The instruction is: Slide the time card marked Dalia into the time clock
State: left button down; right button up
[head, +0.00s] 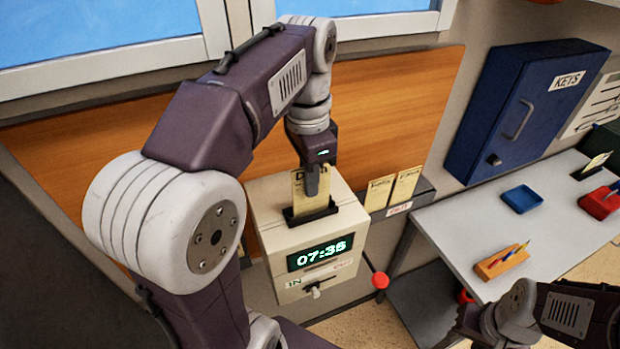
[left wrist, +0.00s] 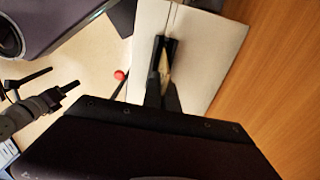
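The cream time clock (head: 330,228) has a green 07:35 display on its front and a black slot (head: 310,214) on top. A yellow card (head: 298,195) stands upright with its lower end in the slot; the bold name at its top is partly covered, with only a "D" readable. My left gripper (head: 312,185) is above the slot with its fingers shut on the card's upper part. The left wrist view shows the card (left wrist: 165,66) at the fingertips, in line with the slot. My right gripper (left wrist: 70,92) is empty, its fingers apart, well away from the clock.
Two yellow cards (head: 380,193) stand in a rack labelled OUT, right of the clock. A grey table (head: 460,225) bears a blue tray (head: 522,199) and a wooden pen holder (head: 502,262). A blue KEYS cabinet (head: 520,110) hangs behind. A red knob (head: 380,280) sticks out beside the clock.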

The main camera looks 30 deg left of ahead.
pick_arm(q)
jog(key=shift+f+b, duration=1.25)
jog(key=shift+f, duration=0.5)
jog(key=c, duration=1.6)
grip_release()
notch_tip(320, 180, up, 9)
jog(key=shift+s+p, duration=0.1)
jog(key=shift+p, duration=0.75)
jog(key=shift+a, duration=0.1)
